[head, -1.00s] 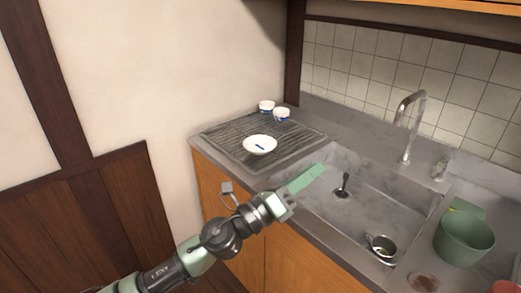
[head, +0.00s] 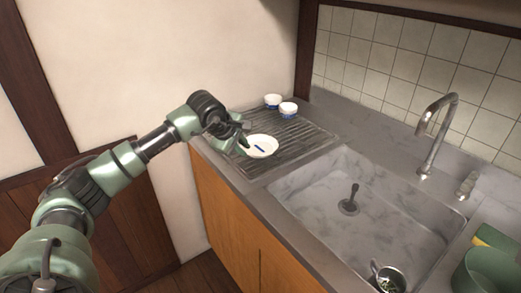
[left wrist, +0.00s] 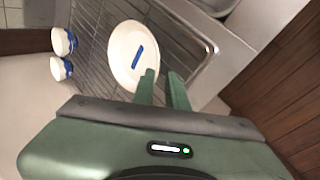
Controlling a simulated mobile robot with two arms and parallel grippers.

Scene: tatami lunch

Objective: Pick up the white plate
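The white plate (head: 266,151), with a blue mark in its middle, lies on the ribbed drainboard left of the sink. It also shows in the left wrist view (left wrist: 125,50). My left gripper (head: 244,141) is at the plate's left edge in the head view. In the left wrist view its two fingers (left wrist: 161,76) are apart with nothing held between them. One fingertip overlaps the plate's rim and the other is just outside it. Whether either touches the plate I cannot tell. My right gripper is not in view.
Two white and blue cups (head: 273,101) (head: 288,109) stand behind the plate on the drainboard (head: 310,137). The sink (head: 320,195) to the right holds a metal cup (head: 388,279). A green tub (head: 488,270) stands at the right. A wall rises behind the drainboard.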

